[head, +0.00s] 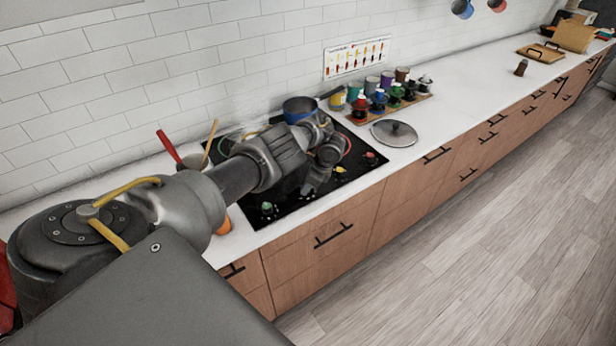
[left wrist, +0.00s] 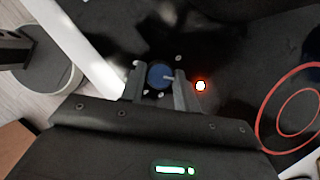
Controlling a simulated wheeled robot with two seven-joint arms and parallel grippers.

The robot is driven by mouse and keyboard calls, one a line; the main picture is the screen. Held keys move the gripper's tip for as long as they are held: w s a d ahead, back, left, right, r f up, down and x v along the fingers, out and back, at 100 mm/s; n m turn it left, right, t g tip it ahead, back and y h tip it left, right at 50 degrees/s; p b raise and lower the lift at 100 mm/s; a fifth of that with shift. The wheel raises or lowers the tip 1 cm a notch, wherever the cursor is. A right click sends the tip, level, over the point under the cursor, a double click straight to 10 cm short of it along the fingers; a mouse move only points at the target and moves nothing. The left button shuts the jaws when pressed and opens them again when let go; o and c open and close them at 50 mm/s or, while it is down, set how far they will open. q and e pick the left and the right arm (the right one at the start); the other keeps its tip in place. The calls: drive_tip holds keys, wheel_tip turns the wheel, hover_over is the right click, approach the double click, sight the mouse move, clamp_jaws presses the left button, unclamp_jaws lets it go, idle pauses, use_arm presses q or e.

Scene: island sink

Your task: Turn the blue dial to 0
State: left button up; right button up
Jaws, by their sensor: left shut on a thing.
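The blue dial (left wrist: 158,73) is a round knob on the black cooktop, seen in the left wrist view between my fingers. A small pale mark shows near its right side; I cannot read its setting. My left gripper (left wrist: 157,86) is shut on the dial, with one finger on each side. In the head view my left gripper (head: 308,189) reaches down to the front part of the cooktop (head: 300,204), and the arm hides the dial. My right gripper is not in view.
A green knob (head: 267,208), a yellow knob (head: 340,170) and a red knob (head: 370,155) sit along the cooktop's front. A blue pot (head: 299,108) stands at the back. A glass lid (head: 394,132) lies on the counter to the right. A red-orange light (left wrist: 200,85) glows beside the dial.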

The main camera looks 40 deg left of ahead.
use_arm(q)
drive_tip(key=n+b, duration=0.1)
drive_tip(key=n+g+b, duration=0.1)
drive_tip(key=n, duration=0.1)
drive_tip(key=shift+f+h, duration=0.25)
drive_tip(key=shift+h, duration=0.05)
drive_tip(key=shift+n+h+b, duration=0.3)
drive_tip(key=shift+n+b, duration=0.25)
drive_tip(key=shift+n, duration=0.35)
drive_tip(key=shift+a+r+n+g+h, duration=0.1)
drive_tip(key=shift+n+g+h, duration=0.2)
drive_tip(key=shift+n+g, duration=0.35)
drive_tip(key=shift+a+n+h+b, duration=0.1)
drive_tip(key=shift+n+h+b, duration=0.35)
drive_tip(key=shift+n, duration=1.2)
drive_tip(key=o, duration=1)
drive_tip(key=shift+r, duration=0.1)
drive_tip(key=shift+w+r, duration=0.1)
drive_tip(key=shift+w, duration=0.05)
